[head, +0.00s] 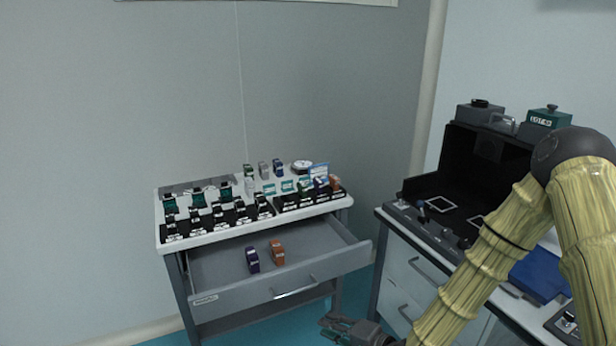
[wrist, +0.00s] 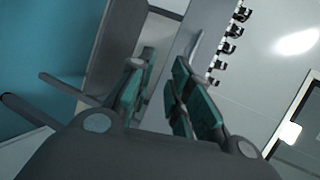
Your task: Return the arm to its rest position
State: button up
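My arm, in a yellowish ribbed cover (head: 490,255), reaches from the right side of the head view down to the bottom centre. My gripper (head: 328,328) is low in front of the cart's right front corner, apart from the open drawer. In the wrist view my gripper (wrist: 162,75) shows two dark fingers with green pads and a gap between them. The gap is empty, so it is open and holds nothing.
A cart (head: 232,234) carries several small holders and parts. Its open drawer (head: 215,281) juts forward and holds a purple part (head: 252,259) and an orange part (head: 277,252). A second table (head: 392,222) with a black enclosure (head: 487,150) and a blue item (head: 540,275) stands right, behind my arm.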

jog(key=s+d+f+n+g+h+p, duration=0.2)
jog(key=s+d+f, duration=0.15)
jog(key=s, duration=0.45)
jog(key=s+d+f+n+g+h+p, duration=0.1)
jog(key=s+d+f+n+g+h, duration=0.15)
jog(key=s+f, duration=0.4)
jog(key=s+d+f+n+g+h+p, duration=0.1)
jog(key=s+d+f+g+h+p, duration=0.15)
jog(key=s, duration=0.65)
jog(key=s+d+n+g+h, duration=0.1)
jog(key=s+d, duration=0.2)
jog(key=s, duration=0.3)
jog(key=s+d+f+n+g+h+p, duration=0.1)
jog(key=s+d+n+g+h, duration=0.1)
jog(key=s+d, duration=0.2)
jog(key=shift+s, duration=0.9)
